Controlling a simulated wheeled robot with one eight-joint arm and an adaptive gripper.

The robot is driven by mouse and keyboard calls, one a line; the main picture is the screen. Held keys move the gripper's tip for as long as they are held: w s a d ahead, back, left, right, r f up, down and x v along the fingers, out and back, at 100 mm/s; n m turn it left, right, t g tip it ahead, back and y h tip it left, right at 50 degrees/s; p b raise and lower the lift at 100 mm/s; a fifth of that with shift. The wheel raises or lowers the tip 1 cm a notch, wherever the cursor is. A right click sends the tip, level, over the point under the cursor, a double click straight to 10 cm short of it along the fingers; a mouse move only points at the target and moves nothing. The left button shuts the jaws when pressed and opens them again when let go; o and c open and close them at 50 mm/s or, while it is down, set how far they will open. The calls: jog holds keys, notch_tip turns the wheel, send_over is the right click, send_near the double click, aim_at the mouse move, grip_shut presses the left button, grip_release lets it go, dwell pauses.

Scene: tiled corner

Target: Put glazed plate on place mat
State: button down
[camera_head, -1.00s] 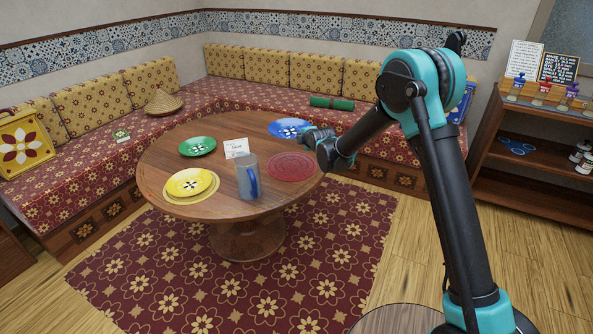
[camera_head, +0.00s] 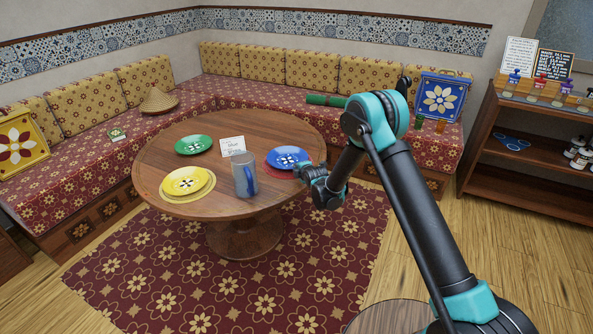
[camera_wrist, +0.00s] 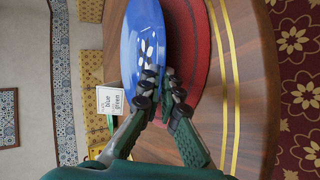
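The blue glazed plate (camera_head: 289,156) with a white dotted pattern is over the red place mat (camera_head: 272,175) at the right side of the round table. In the wrist view the plate (camera_wrist: 138,35) overlaps the mat (camera_wrist: 188,60), appearing a little above it; the exact gap cannot be told. My gripper (camera_head: 308,170) is at the plate's near right rim. In the wrist view my gripper's fingers (camera_wrist: 158,85) are closed together at the rim, pinching it. The plate covers much of the mat.
The shelf (camera_head: 535,180) is at the right.

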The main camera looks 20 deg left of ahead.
jog(key=shift+f, duration=0.35)
jog(key=c, duration=2)
grip_release()
jog(key=v, duration=1.2)
jog(key=shift+d, duration=0.15)
